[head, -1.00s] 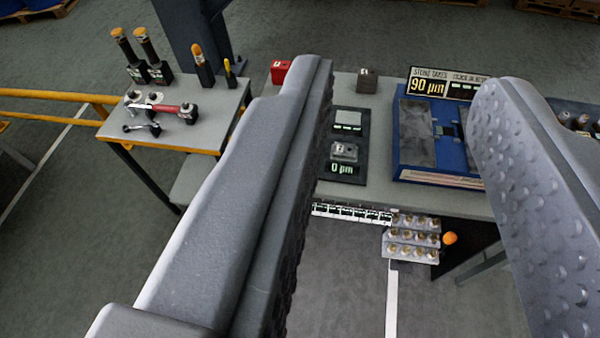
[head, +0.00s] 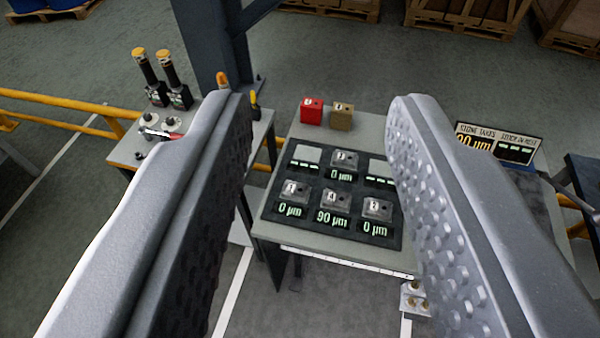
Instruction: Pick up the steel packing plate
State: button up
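My gripper (head: 322,100) is open and empty, its two ridged grey fingers wide apart. Between them on a grey bench is a black gauge board (head: 265,213). On the board are several small numbered grey metal blocks, among them a back one (head: 344,159), a front left one (head: 294,192), a front middle one (head: 335,199) and a front right one (head: 376,208). The front middle block's readout shows 90 µm; the other blocks' readouts show 0 µm. Two flat grey squares, left (head: 307,153) and right (head: 379,168), have dashed readouts. I cannot tell which piece is the steel packing plate.
A red block (head: 311,111) and a tan block (head: 342,115) stand behind the board. A side table with tools (head: 160,130) is at left. A steel column (head: 210,50) rises behind.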

aim_at(335, 199)
jog(key=u, duration=0.35)
jog(key=i, duration=0.85)
jog(key=u, duration=0.3)
